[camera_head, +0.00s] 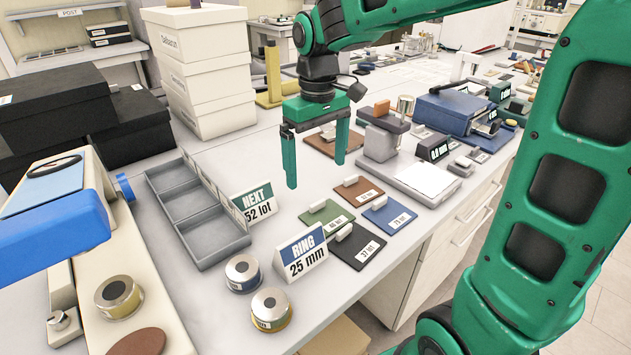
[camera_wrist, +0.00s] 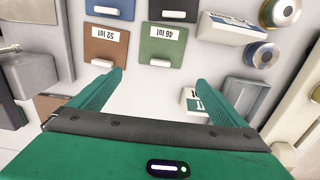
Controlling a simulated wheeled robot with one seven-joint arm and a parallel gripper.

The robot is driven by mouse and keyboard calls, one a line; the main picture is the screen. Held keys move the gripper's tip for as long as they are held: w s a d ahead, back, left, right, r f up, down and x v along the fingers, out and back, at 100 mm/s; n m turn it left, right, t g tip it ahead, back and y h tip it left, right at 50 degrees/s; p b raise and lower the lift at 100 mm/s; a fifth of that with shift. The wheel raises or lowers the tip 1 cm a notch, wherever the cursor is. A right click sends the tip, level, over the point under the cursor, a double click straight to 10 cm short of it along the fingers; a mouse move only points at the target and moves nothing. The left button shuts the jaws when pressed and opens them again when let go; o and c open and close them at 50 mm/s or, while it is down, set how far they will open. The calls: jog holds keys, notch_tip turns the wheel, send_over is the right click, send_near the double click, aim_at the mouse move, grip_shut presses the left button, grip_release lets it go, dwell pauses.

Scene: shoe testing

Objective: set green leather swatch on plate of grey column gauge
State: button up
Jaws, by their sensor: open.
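The green leather swatch (camera_head: 316,213) lies flat on the table among other swatches. It has a pale raised tab and a label that seems to read 46 lot. In the wrist view the green swatch (camera_wrist: 162,50) lies just beyond and between the fingertips. My gripper (camera_head: 316,173) is open and empty, pointing down above the table, apart from the swatch; both fingers also show in the wrist view (camera_wrist: 160,80).
Brown (camera_head: 359,191), blue (camera_head: 390,215) and black (camera_head: 356,246) swatches lie close by the green one. A small display (camera_head: 433,148) and a blue device (camera_head: 452,112) stand to the right.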

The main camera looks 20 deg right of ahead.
jog(key=shift+r, duration=1.25)
